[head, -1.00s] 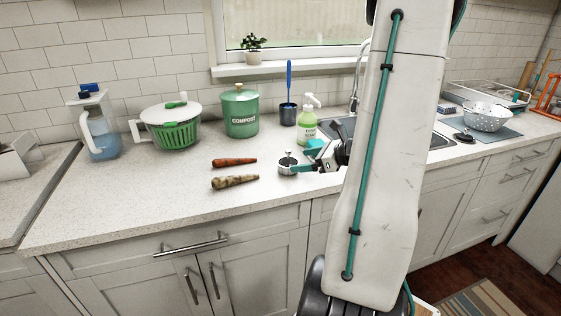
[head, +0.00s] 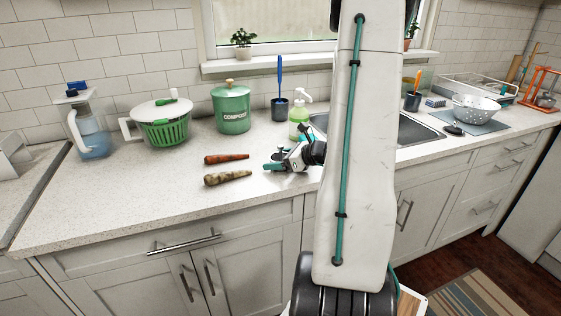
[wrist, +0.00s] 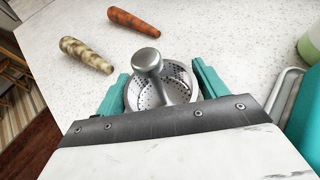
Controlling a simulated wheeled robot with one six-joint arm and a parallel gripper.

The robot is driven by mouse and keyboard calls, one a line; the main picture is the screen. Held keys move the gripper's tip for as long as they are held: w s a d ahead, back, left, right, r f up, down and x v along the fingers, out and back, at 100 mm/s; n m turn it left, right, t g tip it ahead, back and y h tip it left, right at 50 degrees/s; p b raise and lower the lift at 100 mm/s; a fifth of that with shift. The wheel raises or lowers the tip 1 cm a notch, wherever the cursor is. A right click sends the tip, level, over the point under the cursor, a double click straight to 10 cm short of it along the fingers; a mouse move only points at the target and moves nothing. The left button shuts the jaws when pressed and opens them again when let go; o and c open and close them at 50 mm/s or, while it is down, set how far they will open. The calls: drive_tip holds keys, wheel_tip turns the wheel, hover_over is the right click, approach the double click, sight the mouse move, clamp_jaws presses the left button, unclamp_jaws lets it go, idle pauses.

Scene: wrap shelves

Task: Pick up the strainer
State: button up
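The strainer is a small round metal sink basket with perforated sides and a knobbed post (wrist: 147,62). In the wrist view it stands upright on the counter between the teal fingers of my gripper (wrist: 160,82). One finger is on each side of its rim, and the fingers look open around it. I cannot tell whether either finger touches the rim. In the head view my gripper (head: 274,160) is low over the counter, right of the carrots, and mostly hides the strainer.
An orange carrot (head: 226,158) and a mottled, pale carrot-shaped root (head: 228,178) lie left of my gripper. A green soap bottle (head: 299,122) stands just behind it. A compost bin (head: 232,112), brush holder (head: 280,110) and salad spinner (head: 163,130) stand farther back.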

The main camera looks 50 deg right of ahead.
drive_tip(key=c, duration=0.6)
drive_tip(key=shift+c, duration=0.2)
